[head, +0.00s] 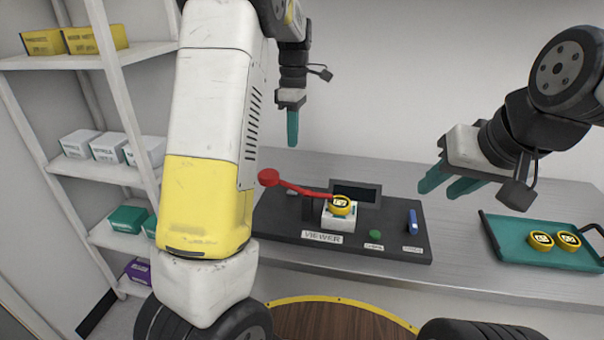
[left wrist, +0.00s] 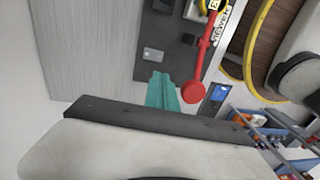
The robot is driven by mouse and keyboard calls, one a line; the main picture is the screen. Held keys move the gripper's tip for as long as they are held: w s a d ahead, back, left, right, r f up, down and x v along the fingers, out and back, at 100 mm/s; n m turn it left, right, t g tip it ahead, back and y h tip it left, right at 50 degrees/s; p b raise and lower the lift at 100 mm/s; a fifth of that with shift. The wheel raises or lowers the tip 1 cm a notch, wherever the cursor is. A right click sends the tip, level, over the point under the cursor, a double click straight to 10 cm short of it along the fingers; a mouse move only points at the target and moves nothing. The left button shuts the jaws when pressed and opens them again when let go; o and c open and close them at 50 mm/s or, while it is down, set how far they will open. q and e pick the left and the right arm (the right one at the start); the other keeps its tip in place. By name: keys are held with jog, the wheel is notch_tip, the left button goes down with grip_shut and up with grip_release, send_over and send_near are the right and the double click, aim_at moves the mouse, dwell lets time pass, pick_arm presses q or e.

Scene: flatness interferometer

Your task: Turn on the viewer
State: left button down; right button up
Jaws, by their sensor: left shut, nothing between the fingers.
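The viewer is a black base (head: 290,228) on the bench with a "VIEWER" label (head: 322,238). It carries a small dark screen (head: 369,194), a white block (head: 340,218) with a yellow disc (head: 341,204) on top, a green button (head: 375,234) and a red lever with a round red end (head: 269,177). The red end (left wrist: 193,92) also shows in the left wrist view, near a small grey plate (left wrist: 152,54). My left gripper (head: 292,143) is shut and empty above the base's left rear; its fingertips (left wrist: 160,78) appear beside the red end. My right gripper (head: 442,188) is open and empty, above the bench.
A blue cylinder (head: 413,221) stands at the base's right end. A teal tray (head: 508,254) with two yellow discs lies on the bench at the right. Shelves (head: 62,165) with boxes stand at the left. A round wooden surface (head: 330,322) is in front of the bench.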

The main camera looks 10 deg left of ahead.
aim_at(292, 193)
pick_arm(q)
jog(key=f, duration=0.4)
jog(key=s+f, duration=0.1)
jog(key=f, duration=0.9)
jog(key=shift+s, duration=0.35)
jog(key=shift+s+f, duration=0.15)
jog(key=shift+f, duration=0.05)
jog(key=shift+w+r, duration=0.25)
jog(key=shift+w, duration=0.55)
jog(key=shift+r, duration=0.1)
